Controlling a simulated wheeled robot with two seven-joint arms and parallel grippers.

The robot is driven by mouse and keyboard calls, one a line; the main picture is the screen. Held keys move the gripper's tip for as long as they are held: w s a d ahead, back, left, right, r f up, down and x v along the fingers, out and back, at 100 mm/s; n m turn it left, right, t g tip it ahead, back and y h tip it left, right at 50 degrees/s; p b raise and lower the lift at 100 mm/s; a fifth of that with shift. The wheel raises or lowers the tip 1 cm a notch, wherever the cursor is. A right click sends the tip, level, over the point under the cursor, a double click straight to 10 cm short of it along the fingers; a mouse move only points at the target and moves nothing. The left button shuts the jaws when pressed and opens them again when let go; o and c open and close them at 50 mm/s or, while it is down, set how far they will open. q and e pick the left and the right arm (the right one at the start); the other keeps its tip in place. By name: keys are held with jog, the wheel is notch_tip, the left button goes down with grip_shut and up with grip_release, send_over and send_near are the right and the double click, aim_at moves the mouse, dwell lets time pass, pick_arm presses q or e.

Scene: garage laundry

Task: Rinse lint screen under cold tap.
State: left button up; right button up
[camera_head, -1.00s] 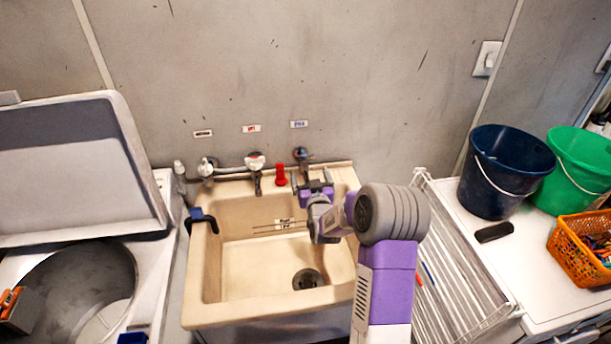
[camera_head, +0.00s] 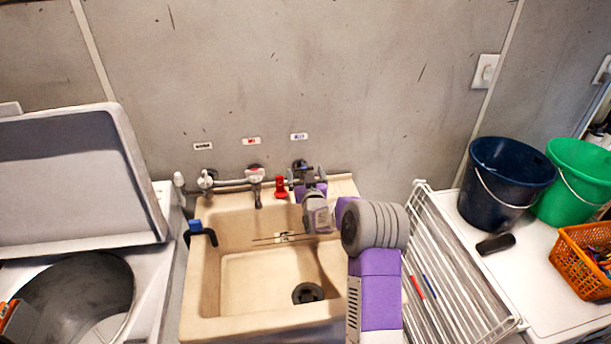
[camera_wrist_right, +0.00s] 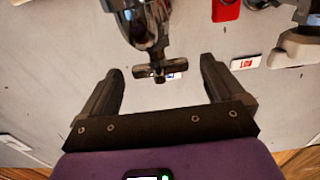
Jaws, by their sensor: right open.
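My right gripper (camera_head: 306,176) is at the back of the beige sink (camera_head: 196,290), at the tap (camera_head: 300,165) below the blue-lettered label. In the right wrist view my open gripper (camera_wrist_right: 160,68) has one dark finger on each side of this chrome tap's crossbar handle (camera_wrist_right: 147,72). A gap shows between the handle and each finger, and nothing is held. A second tap (camera_head: 255,175) with a pale handle stands to the left, below a red-lettered label. No lint screen can be made out clearly. My left gripper is not in view.
A black hook with a blue part (camera_head: 200,233) sits on the sink's left rim. A white drying rack (camera_head: 450,270) and a dark blue bucket (camera_head: 500,185) are at right.

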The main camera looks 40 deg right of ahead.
jog(key=c, duration=1)
jog(key=y+b, duration=0.1)
jog(key=n+y+b, duration=0.1)
jog(key=b, duration=0.1)
jog(key=shift+s+d+f+t, duration=0.1)
jog(key=shift+d+t, duration=0.1)
jog(key=shift+t, duration=0.2)
jog(key=shift+c, duration=0.2)
jog(key=shift+d+n+t+y+b, duration=0.15)
jog(key=shift+n+t+y+b, duration=0.25)
jog(key=shift+n+y+b, duration=0.45)
jog(key=shift+d+r+n+y+p, duration=0.1)
jog(key=shift+r+n+y+p, duration=0.1)
jog(key=shift+n+y+p, duration=0.35)
jog(key=shift+d+r+n+y+p, duration=0.15)
jog(key=shift+n+y+p, duration=0.1)
jog(key=shift+y, duration=0.45)
jog(key=shift+n+t+y+p, duration=0.3)
jog(key=shift+n+y+p, duration=0.25)
jog(key=shift+y+p, duration=0.35)
